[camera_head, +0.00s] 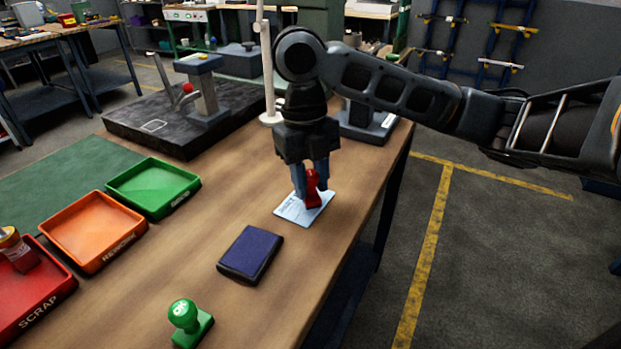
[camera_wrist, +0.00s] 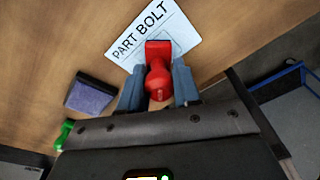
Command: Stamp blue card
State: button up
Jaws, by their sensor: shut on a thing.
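My gripper (camera_head: 311,184) is shut on the red stamp (camera_head: 312,190), which it holds upright. The stamp's base is over the pale blue card (camera_head: 291,211) on the wooden table; I cannot tell whether it touches the card. In the wrist view the red stamp (camera_wrist: 158,78) sits between the two fingers and covers part of the card (camera_wrist: 180,30), which reads "PART BOLT". No stamp mark shows on the visible part. The dark blue ink pad (camera_head: 249,254) lies apart from the card, nearer the front.
A green "OK" stamp (camera_head: 187,321) stands at the table's front. Red (camera_head: 44,307), orange (camera_head: 93,262) and green (camera_head: 165,208) trays line the left. A dark fixture plate (camera_head: 135,133) and a pale post (camera_head: 267,60) stand farther back. Bare wood surrounds the ink pad.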

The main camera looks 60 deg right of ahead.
jog(key=shift+f+b, duration=0.55)
jog(key=shift+f, duration=0.05)
dwell(1.6)
jog(key=shift+r, duration=0.1)
jog(key=shift+r+p, duration=2.65)
jog(key=shift+r, duration=0.85)
